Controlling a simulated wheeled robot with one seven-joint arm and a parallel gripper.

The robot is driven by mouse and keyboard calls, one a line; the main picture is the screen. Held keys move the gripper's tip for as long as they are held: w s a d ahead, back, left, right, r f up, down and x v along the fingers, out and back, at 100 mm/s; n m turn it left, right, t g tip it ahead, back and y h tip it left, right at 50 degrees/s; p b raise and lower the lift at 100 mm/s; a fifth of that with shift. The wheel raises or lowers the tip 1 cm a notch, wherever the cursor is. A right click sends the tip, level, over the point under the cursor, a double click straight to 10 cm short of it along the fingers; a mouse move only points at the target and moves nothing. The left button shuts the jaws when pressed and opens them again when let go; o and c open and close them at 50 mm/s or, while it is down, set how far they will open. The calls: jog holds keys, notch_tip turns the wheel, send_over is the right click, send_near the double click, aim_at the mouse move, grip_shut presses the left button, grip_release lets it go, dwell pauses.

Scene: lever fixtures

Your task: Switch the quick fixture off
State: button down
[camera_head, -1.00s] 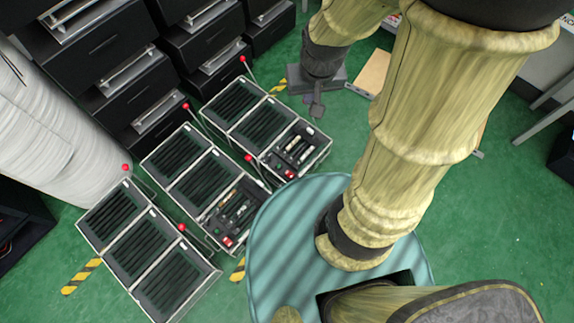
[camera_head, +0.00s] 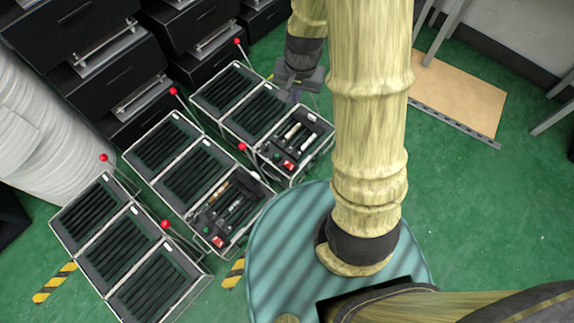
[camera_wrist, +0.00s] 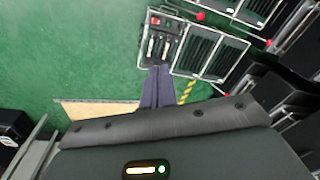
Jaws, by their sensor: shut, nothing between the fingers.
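The lever fixtures are three rows of open black boxes with light metal rims: a right row (camera_head: 226,92), a middle row (camera_head: 166,150) and a left row (camera_head: 106,248). Thin levers with red ball knobs rise beside them, including knobs at the back (camera_head: 237,41), between the right and middle rows (camera_head: 242,147), and between the middle and left rows (camera_head: 165,224). Which one is the quick fixture cannot be told. My gripper (camera_head: 293,86) is shut and empty beside the right row. In the wrist view its fingers (camera_wrist: 159,76) overlap the edge of that row's end box (camera_wrist: 162,40).
Black drawer cabinets (camera_head: 75,45) stand close behind the rows. A white wrapped roll (camera_head: 35,130) is at the left. A tan board (camera_head: 460,92) lies at the upper right. Green floor (camera_head: 490,200) is clear to the right.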

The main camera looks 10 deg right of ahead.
aim_at(287, 163)
jog(key=w+f+m+b, duration=0.3)
jog(key=f+b, duration=0.9)
jog(key=f, duration=0.8)
jog(key=w+f+m+g+b, duration=0.1)
jog(key=w+f+b, duration=0.3)
jog(key=f+b, duration=0.8)
notch_tip(287, 163, down, 8)
jog(key=shift+w+a+r+m+h, duration=0.15)
jog(key=shift+m+h, duration=0.15)
jog(key=shift+m, duration=0.6)
notch_tip(287, 163, down, 14)
jog(key=b, duration=0.9)
jog(key=shift+p, duration=0.4)
